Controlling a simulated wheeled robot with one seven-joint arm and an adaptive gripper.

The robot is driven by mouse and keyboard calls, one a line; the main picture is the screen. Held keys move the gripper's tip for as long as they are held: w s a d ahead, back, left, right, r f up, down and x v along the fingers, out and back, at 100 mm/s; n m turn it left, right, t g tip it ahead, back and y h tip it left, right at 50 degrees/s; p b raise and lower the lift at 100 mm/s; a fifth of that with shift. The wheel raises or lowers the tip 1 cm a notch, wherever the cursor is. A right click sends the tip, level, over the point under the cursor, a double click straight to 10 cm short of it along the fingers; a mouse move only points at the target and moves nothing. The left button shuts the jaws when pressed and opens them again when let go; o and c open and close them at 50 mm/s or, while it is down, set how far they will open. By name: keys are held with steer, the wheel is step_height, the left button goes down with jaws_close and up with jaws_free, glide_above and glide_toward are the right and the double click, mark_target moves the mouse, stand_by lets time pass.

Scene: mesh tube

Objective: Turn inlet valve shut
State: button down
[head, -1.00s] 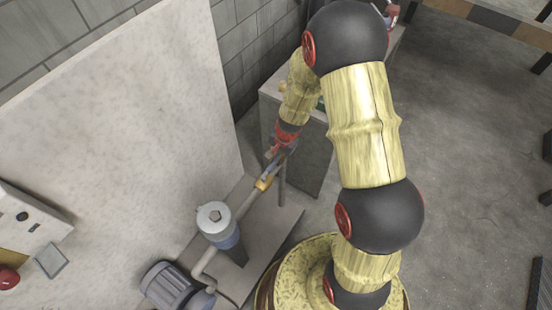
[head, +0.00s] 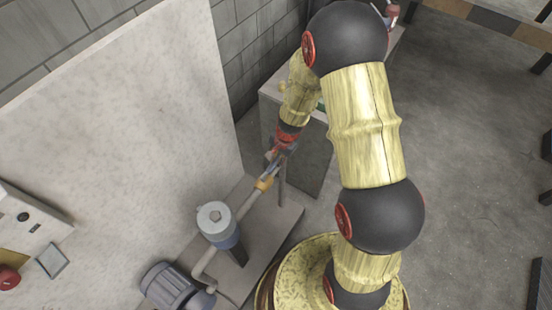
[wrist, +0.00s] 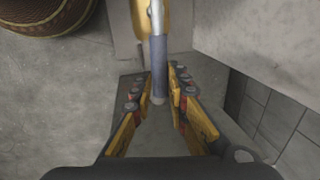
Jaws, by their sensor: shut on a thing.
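The inlet valve has a brass-yellow body (head: 264,183) on the grey pipe beside the pump, in the middle of the head view. Its body (wrist: 150,18) also shows at the top of the wrist view. A metal lever with a blue-grey sleeve (wrist: 158,60) comes from it toward me. My gripper (wrist: 159,82) is shut on the sleeved lever, with one finger on each side near its end. In the head view my gripper (head: 275,161) is small, and its fingers are hard to make out against the lever and pipe.
The pump's silver-lidded pot (head: 215,217) and blue-grey motor (head: 174,286) stand below left of the valve. A pale panel (head: 120,120) rises at left. A grey cabinet (head: 306,160) stands just behind my gripper. Open floor (head: 460,160) lies to the right.

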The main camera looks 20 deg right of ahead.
steer(key=s+a+m+h+p, duration=0.2)
steer(key=s+m+p, duration=0.7)
steer(key=m, duration=0.8)
steer(key=shift+s+a+m+g+h+p, duration=0.3)
steer(key=shift+s+a+h+p, duration=0.15)
steer(key=shift+s, duration=0.45)
steer(key=shift+d, duration=0.1)
steer(key=c, duration=1.7)
jaws_free()
steer(key=shift+s+a+r, duration=0.25)
steer(key=shift+a+r, duration=0.05)
steer(key=shift+r, duration=1.65)
steer(key=shift+s+a+r, duration=0.2)
steer(key=shift+a+r, duration=0.15)
steer(key=shift+r, duration=1.6)
steer(key=shift+s+a+r, duration=0.25)
steer(key=shift+a+r, duration=0.05)
steer(key=shift+r, duration=1.65)
